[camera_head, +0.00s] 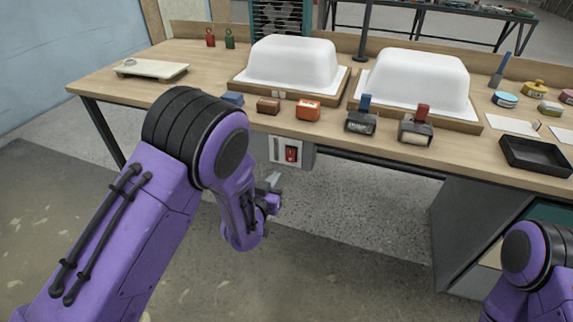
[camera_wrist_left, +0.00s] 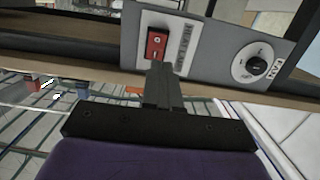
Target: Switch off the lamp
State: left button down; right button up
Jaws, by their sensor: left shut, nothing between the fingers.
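A red rocker switch (camera_head: 291,153) sits on a control panel under the front edge of the workbench. In the left wrist view the switch (camera_wrist_left: 157,43) is upright beside a label that seems to read "HEAT LAMP". My left gripper (camera_wrist_left: 161,72) is shut and empty, its tips just below the switch in that view. Whether they touch it I cannot tell. In the head view the left gripper (camera_head: 273,183) is below and left of the switch. No lamp head is clearly visible; a black post (camera_head: 364,35) stands at the bench's back. My right gripper is out of frame.
A black dial (camera_wrist_left: 256,66) is on the same panel, right of the switch. The workbench (camera_head: 220,62) above carries two white tub shells (camera_head: 292,62) (camera_head: 418,80), small blocks, two stamp-like tools and a black tray (camera_head: 537,155). Open floor lies below the bench.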

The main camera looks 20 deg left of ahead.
aim_at(288, 159)
pick_arm(q)
jog(key=w, duration=0.3)
jog(key=w+f, duration=0.1)
jog(key=w, duration=0.5)
jog(key=shift+d+f, duration=0.15)
